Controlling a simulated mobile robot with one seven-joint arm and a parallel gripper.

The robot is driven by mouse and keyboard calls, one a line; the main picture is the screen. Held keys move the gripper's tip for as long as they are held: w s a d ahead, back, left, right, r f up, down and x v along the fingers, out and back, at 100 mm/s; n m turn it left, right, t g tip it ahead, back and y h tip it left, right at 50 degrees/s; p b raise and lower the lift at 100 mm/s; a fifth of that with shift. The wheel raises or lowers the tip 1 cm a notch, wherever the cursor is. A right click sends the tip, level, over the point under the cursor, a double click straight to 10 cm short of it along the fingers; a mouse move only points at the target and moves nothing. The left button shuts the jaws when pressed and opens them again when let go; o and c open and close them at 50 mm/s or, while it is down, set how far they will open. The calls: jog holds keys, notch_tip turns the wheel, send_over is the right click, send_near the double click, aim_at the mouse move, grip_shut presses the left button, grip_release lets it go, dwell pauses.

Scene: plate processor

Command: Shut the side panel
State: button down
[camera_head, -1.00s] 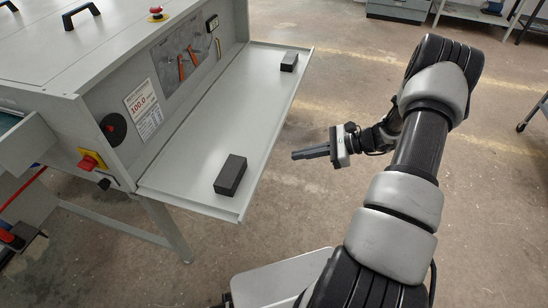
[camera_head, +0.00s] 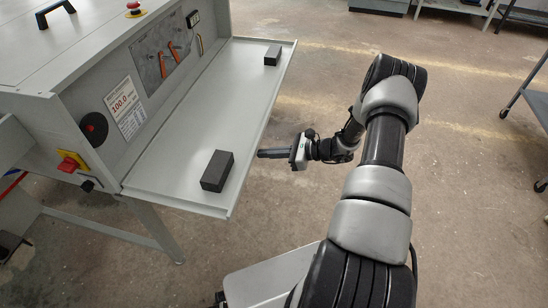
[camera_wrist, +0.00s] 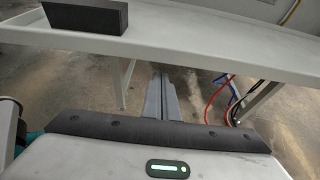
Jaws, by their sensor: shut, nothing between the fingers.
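The side panel (camera_head: 170,150) is a light grey flap with a raised rim, folded down and lying about level from the front of the grey machine. Two dark blocks are on it, a near block (camera_head: 217,171) and a far block (camera_head: 272,55). My gripper (camera_head: 260,153) is shut and empty, just right of the panel's outer edge, with its fingers pointing left toward it. In the wrist view the panel (camera_wrist: 200,40) spans the top with the near block (camera_wrist: 85,17) on it, and my fingers (camera_wrist: 160,78) reach toward a spot below the panel's edge.
The grey machine (camera_head: 50,70) carries a red-yellow switch (camera_head: 72,162), a black knob (camera_head: 93,128) and a red button (camera_head: 134,9). A table leg (camera_head: 160,230) stands beneath. Red and blue cables (camera_wrist: 222,95) hang below the panel.

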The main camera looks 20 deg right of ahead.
jog(key=shift+r, duration=0.75)
jog(key=shift+r, duration=0.1)
